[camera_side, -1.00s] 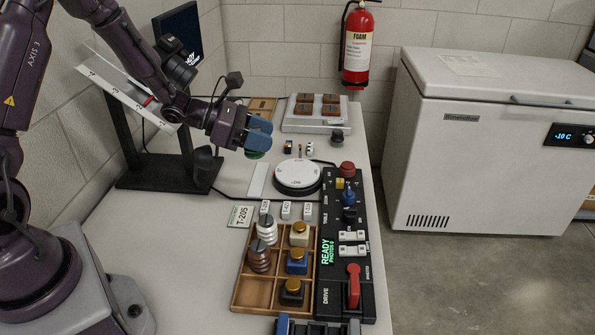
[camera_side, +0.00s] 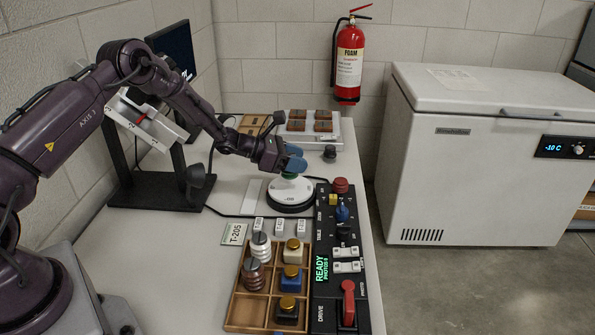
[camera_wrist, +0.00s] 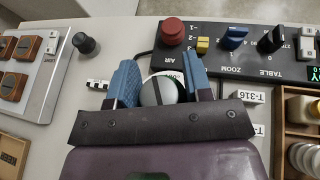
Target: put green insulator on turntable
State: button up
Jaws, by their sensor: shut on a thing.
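The green insulator (camera_side: 289,176) is between the blue fingertips of my gripper (camera_side: 290,163) in the side view, mostly hidden by them. My gripper is shut on it. The round turntable (camera_side: 291,198), white on top with a dark base, is directly below. The insulator is at or just above the turntable's top; I cannot tell whether it touches.
A wooden compartment tray (camera_side: 237,309) holds several other insulators and capped pieces at the front. A black control panel (camera_side: 325,300) with a red lever runs along the right edge. A dark stand (camera_side: 150,195) is at left. A grey plate with brown blocks (camera_side: 330,138) is behind.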

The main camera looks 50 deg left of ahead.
jog(key=shift+w+f, duration=0.2)
jog(key=shift+f, duration=0.05)
jog(key=shift+w+f, duration=0.15)
jog(key=shift+f, duration=1.5)
jog(key=shift+f, duration=0.15)
jog(key=o, duration=1)
jog(key=shift+c, duration=0.2)
